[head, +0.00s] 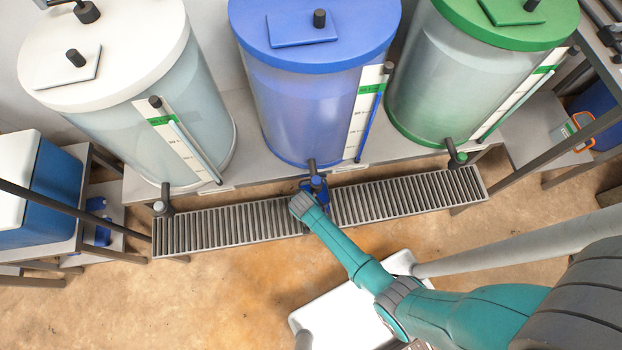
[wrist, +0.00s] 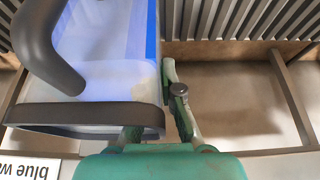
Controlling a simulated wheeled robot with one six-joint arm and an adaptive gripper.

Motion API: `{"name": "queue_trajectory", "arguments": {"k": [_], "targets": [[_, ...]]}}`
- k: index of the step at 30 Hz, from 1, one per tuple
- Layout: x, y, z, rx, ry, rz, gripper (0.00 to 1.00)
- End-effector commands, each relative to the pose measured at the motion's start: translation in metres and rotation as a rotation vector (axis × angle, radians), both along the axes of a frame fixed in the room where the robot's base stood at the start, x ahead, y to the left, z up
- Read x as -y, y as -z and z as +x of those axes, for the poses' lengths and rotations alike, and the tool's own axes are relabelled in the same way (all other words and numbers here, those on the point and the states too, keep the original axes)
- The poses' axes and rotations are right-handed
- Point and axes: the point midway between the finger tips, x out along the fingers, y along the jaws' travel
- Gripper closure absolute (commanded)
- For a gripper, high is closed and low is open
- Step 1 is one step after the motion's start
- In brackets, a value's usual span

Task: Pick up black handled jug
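The jug (wrist: 106,40) is at the upper left of the wrist view, with translucent pale-blue walls, a blue stripe and black parts. A thick curved black part (wrist: 42,45) and a black bar (wrist: 85,116) cross in front of it. I cannot tell which is its handle. My gripper (wrist: 158,95) is close against the jug's right side. One finger shows to the right of the jug; the other is mostly hidden by the bar. I cannot tell whether it grips anything. In the head view, my gripper (head: 304,203) is at the blue tank's tap, hiding most of the jug there.
A grey slatted grate (head: 400,198) runs below the white-lidded, blue-lidded (head: 312,95) and green-lidded (head: 475,80) tanks, each with a front tap. An upside-down "blue wa" label (wrist: 30,168) is near the jug. A rack (head: 90,225) stands left; open brown floor (head: 215,300) lies in front.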

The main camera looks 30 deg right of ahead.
Motion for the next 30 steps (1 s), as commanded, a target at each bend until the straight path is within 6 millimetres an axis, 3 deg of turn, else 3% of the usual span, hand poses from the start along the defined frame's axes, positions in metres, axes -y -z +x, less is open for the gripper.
{"name": "queue_trajectory", "arguments": {"k": [13,20,30], "targets": [[-0.001,-0.017,0.000,0.004,0.000,0.001,1.00],[-0.010,-0.015,-0.031,0.001,-0.003,-0.001,1.00],[-0.036,-0.015,-0.108,0.001,-0.007,-0.001,1.00]]}}
